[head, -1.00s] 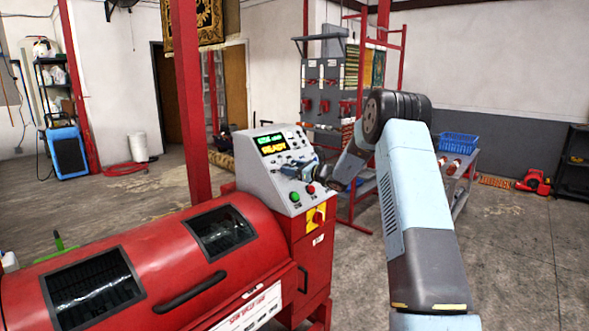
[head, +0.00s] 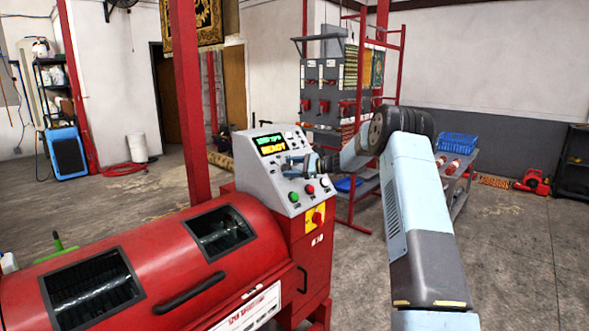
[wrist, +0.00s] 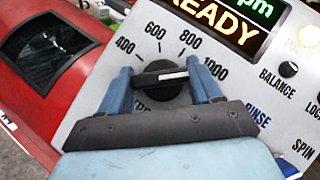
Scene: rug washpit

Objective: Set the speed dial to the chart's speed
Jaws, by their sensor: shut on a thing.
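The speed dial (wrist: 160,92) is a round black knob with a raised bar across it, on the washer's sloped grey control panel (wrist: 85,118). Numbers 400, 600, 800 and 1000 are printed around it. A white mark on the bar's right half points right, toward the 1000 side. My gripper (wrist: 164,79) is shut on the dial's bar, one blue finger at each end; it also shows at the panel in the head view (head: 297,166). The lit display (head: 271,145) reads READY below a green rpm line, whose number I cannot read.
Below the dial sit a green button (head: 293,196), a red button (head: 310,189) and a red switch on a yellow plate (head: 317,217). The red washer drum (head: 165,260) fills the lower left. A red post (head: 190,110) stands behind. Open floor lies at right.

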